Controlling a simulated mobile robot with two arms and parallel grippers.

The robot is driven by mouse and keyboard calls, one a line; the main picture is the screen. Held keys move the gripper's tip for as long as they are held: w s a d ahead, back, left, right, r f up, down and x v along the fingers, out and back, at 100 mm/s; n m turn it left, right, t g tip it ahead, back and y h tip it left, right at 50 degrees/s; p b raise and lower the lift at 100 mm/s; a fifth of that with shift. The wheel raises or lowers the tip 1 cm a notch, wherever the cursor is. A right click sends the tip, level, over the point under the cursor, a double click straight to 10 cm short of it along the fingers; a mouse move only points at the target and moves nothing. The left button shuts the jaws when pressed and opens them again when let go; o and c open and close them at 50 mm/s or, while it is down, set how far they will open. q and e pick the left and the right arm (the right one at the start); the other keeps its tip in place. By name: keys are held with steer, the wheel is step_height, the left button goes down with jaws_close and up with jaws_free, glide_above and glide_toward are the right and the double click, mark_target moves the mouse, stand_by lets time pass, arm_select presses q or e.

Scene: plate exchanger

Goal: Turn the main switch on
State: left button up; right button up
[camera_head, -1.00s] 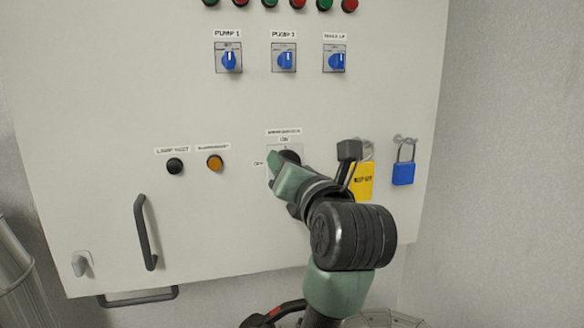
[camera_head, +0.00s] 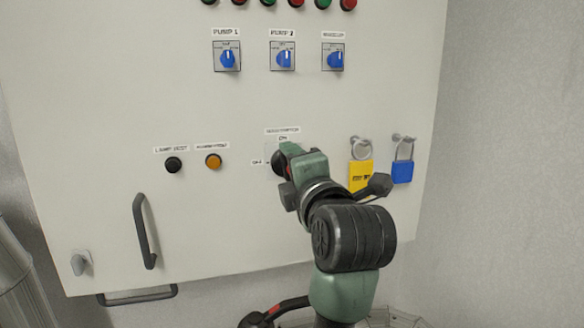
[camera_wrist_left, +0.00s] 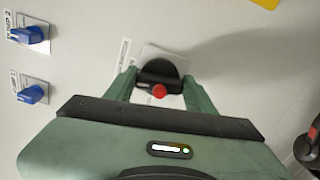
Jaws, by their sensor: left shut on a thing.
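The main switch is a dark round knob with a red part on a light plate, low on the cabinet front. In the head view the knob (camera_head: 280,163) is mostly hidden by my left gripper (camera_head: 284,161). In the left wrist view the knob (camera_wrist_left: 160,72) sits between the two green fingers of my left gripper (camera_wrist_left: 160,90), which is shut on it. An ON label (camera_head: 283,139) shows above the switch, and an OFF label (camera_head: 257,163) shows to its left.
A black lamp test button (camera_head: 173,165) and an orange button (camera_head: 213,161) are left of the switch. Yellow (camera_head: 360,176) and blue (camera_head: 402,172) padlocks hang to its right. Three blue selectors (camera_head: 284,58) sit above. A dark handle (camera_head: 145,232) stands out at lower left.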

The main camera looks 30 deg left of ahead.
arm_select(q)
steer(key=shift+m, duration=1.1)
steer(key=shift+f, duration=0.1)
steer(key=o, duration=1.4)
steer(key=shift+d, duration=0.1)
